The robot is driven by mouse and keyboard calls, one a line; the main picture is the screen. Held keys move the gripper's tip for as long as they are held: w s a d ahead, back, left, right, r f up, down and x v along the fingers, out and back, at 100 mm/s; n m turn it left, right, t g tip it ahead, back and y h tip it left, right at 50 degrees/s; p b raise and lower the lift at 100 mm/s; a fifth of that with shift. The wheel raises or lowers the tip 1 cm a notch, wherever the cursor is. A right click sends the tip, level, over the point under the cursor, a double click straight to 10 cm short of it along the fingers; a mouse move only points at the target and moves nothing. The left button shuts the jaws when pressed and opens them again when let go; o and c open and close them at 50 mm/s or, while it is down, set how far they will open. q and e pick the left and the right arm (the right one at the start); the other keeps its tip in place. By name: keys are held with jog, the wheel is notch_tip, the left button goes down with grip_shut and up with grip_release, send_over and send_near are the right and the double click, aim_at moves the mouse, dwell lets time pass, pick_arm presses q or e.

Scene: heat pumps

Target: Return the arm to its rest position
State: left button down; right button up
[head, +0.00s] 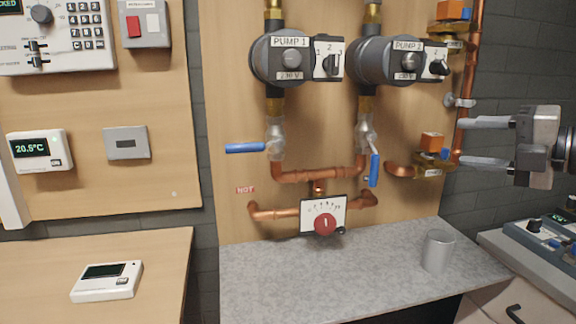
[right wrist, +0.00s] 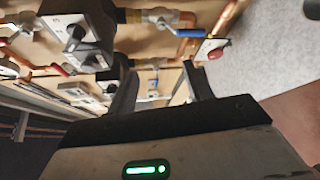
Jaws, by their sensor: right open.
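My right gripper (head: 485,143) is at the right of the head view, its two fingers apart with nothing between them. It is in front of the copper pipework at the right edge of the wooden pump board and appears clear of it. In the right wrist view its dark fingers (right wrist: 160,90) also show apart, with pump parts and blue-handled valves beyond. My left gripper is not in view.
Pump 1 (head: 290,60) and pump 2 (head: 390,62) are on the board above blue valve levers (head: 246,148). A dial with a red knob (head: 325,222) is below. A metal cup (head: 438,251) stands on the grey counter (head: 270,285). A control console (head: 535,240) is below the gripper.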

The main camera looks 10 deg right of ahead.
jog(key=s+a+f+m+t+h, duration=0.1)
jog(key=a+f+m, duration=0.3)
jog(key=f, duration=0.6)
jog(key=s+a+f+m+h, duration=0.1)
jog(key=a+f+m, duration=0.3)
jog(key=f, duration=0.5)
jog(key=s+a+f+m+t, duration=0.1)
jog(key=a+f+m, duration=0.1)
jog(key=f+m, duration=0.6)
jog(key=s+a+f+m+g+h, duration=0.3)
jog(key=s+a+f+m+g, duration=0.2)
jog(key=s+a+f+m, duration=0.4)
jog(key=s+a+f+p, duration=0.1)
jog(key=s+a+f, duration=0.3)
jog(key=s+f, duration=0.3)
jog(key=shift+s+a+f+m+h, duration=0.15)
jog(key=shift+s+f+m+h, duration=0.15)
jog(key=shift+f+h, duration=0.15)
jog(key=c, duration=0.3)
